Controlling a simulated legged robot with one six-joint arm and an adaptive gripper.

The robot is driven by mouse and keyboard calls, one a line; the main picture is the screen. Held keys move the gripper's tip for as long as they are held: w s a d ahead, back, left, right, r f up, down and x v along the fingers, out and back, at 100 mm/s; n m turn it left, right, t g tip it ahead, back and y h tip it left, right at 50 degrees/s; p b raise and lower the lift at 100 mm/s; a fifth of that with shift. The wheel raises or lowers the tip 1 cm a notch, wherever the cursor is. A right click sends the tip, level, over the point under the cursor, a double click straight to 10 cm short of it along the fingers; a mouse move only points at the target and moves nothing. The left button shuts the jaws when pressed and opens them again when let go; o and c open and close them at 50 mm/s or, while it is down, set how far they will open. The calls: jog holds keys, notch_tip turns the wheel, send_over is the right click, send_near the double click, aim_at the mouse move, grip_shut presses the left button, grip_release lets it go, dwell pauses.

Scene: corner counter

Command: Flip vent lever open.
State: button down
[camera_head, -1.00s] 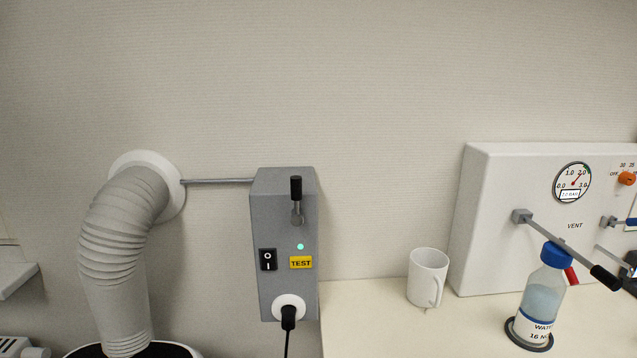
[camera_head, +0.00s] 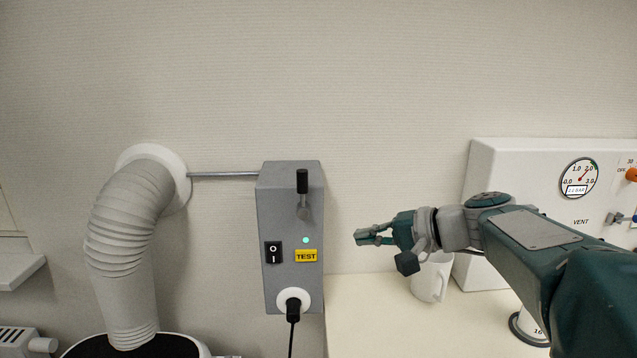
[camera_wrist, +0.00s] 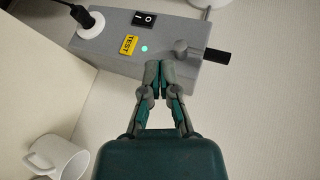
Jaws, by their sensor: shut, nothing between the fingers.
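A grey box (camera_head: 290,225) on the wall carries a small lever (camera_head: 302,185) with a black grip pointing straight up. The lever also shows in the wrist view (camera_wrist: 216,56), where the box is turned and the grip points right.
A white mug (camera_head: 431,282) stands on the counter (camera_head: 370,320) behind my wrist. A ribbed hose (camera_head: 128,240) hangs at left, and a thin rod (camera_head: 222,175) meets the box.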

aim_at(303, 193)
jog(key=w+d+r+m+t+y, duration=0.1)
jog(key=w+d+r+t+y, duration=0.2)
jog(key=w, duration=0.5)
jog(key=shift+d+r, duration=0.9)
jog(key=shift+d, duration=0.3)
jog(key=shift+m, duration=0.3)
jog(key=s+x, duration=0.1)
jog(key=x, duration=0.3)
jog(key=a+x, duration=0.1)
jog(key=x, duration=0.3)
jog(key=s+x, duration=0.1)
jog(key=x, duration=0.4)
jog(key=shift+s+a+r, duration=0.15)
jog(key=shift+s+a, duration=0.15)
jog(key=shift+a, duration=0.05)
